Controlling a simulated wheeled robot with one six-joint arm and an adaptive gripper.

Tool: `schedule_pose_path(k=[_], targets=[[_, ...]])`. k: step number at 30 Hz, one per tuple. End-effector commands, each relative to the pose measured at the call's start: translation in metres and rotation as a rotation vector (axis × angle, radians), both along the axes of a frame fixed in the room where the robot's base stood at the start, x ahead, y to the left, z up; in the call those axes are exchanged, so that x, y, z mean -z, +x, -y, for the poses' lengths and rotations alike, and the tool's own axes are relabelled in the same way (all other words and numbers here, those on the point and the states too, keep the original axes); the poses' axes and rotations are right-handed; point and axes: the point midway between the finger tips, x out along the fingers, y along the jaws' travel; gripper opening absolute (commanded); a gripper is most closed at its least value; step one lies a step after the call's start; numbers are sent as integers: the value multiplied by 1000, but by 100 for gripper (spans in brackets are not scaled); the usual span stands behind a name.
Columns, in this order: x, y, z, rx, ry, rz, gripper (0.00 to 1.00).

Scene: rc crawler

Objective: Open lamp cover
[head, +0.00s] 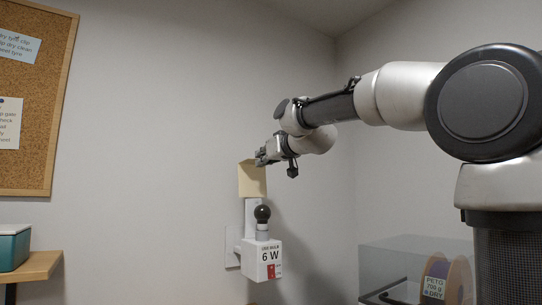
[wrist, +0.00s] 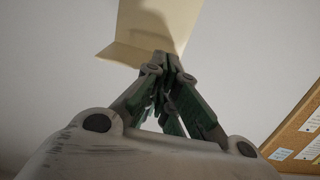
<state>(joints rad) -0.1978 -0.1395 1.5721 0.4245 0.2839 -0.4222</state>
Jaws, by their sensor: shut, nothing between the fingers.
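The lamp cover (head: 252,180) is a pale yellow shade at the top of a white wall lamp, above the dark bulb (head: 262,213). The bulb stands bare and upright on the white lamp base (head: 261,260), which is labelled 6 W. My gripper (head: 259,157) is at the upper right edge of the cover, with its fingers shut and nothing between them. In the wrist view the cover (wrist: 143,45) lies just beyond the fingertips (wrist: 166,58). Whether the fingertips touch it, I cannot tell.
A corkboard (head: 45,110) with notes hangs on the left wall. A wooden shelf (head: 38,265) with a teal box (head: 14,247) is at the lower left. A clear box (head: 400,258) with a purple spool (head: 457,280) stands at the lower right.

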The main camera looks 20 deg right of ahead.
Motion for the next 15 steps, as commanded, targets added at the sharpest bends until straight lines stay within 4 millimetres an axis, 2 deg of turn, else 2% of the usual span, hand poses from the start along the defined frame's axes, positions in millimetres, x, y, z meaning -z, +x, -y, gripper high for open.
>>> schedule_pose_path(k=[1, 6, 10, 15], targets=[[3, 12, -4, -1, -1, -2, 0], [6, 40, -13, 0, -2, -2, 0], [7, 53, -17, 2, -2, 1, 0], [7, 61, -20, 2, -1, 1, 0]])
